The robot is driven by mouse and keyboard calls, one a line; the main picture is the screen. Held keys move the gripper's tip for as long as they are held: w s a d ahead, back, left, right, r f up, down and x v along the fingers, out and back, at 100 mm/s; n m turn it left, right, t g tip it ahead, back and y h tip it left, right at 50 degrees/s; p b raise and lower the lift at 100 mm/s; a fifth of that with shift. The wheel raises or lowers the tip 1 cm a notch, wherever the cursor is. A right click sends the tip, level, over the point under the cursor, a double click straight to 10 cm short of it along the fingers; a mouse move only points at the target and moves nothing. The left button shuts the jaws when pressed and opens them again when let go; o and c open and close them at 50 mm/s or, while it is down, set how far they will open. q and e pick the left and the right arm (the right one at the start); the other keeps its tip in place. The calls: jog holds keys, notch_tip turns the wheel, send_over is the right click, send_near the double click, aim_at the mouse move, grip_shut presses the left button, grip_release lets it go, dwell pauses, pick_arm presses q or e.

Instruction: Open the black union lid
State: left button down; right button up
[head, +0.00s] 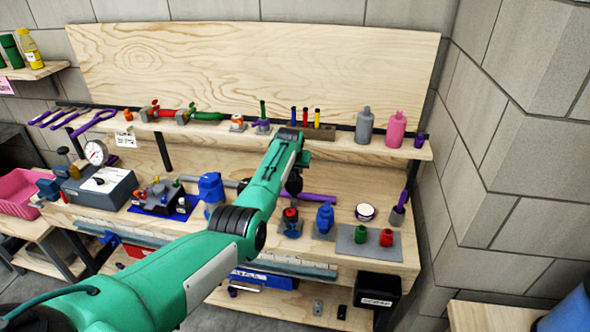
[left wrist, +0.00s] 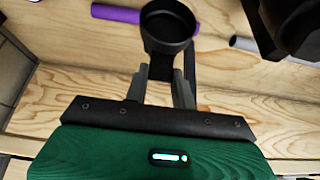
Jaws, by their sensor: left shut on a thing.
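My left gripper (head: 294,172) reaches over the workbench, in front of the wooden backboard. In the left wrist view its two grey fingers (left wrist: 162,88) are shut on the short tab of a round, hollow black part (left wrist: 168,30), which looks like the black union lid. Its open side faces the camera. In the head view a dark part (head: 294,186) shows just below the gripper, mostly hidden by the arm. A larger dark object (left wrist: 283,28) is cut off at the upper right of the wrist view; I cannot tell what it is. My right gripper is not in view.
Below the gripper stand a dark fitting with an orange-red top (head: 290,214) and a blue bottle-shaped part (head: 325,218). A purple bar (head: 318,197) lies behind them. A grey mat (head: 369,250) holds green and red parts. The upper shelf (head: 350,150) carries bottles and tools.

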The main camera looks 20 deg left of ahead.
pick_arm(q)
jog(key=shift+w+a+r, duration=0.15)
jog(key=shift+w+r, duration=0.05)
jog(key=shift+w, duration=0.35)
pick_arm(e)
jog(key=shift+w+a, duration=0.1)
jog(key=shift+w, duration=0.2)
pick_arm(q)
jog(key=shift+r, duration=0.1)
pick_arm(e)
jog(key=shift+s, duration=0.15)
pick_arm(q)
jog(key=c, duration=1.3)
grip_release()
jog(key=shift+c, duration=0.2)
jog(key=shift+o, duration=0.9)
jog(key=shift+f, duration=0.25)
jog(key=shift+s, duration=0.1)
jog(key=shift+s+r, duration=0.2)
jog(key=shift+r, duration=0.25)
jog(key=b+v, duration=0.2)
jog(key=v, duration=1)
jog(key=shift+r, duration=0.35)
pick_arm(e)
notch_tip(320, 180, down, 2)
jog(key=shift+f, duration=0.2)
pick_arm(q)
jog(key=shift+s, duration=0.15)
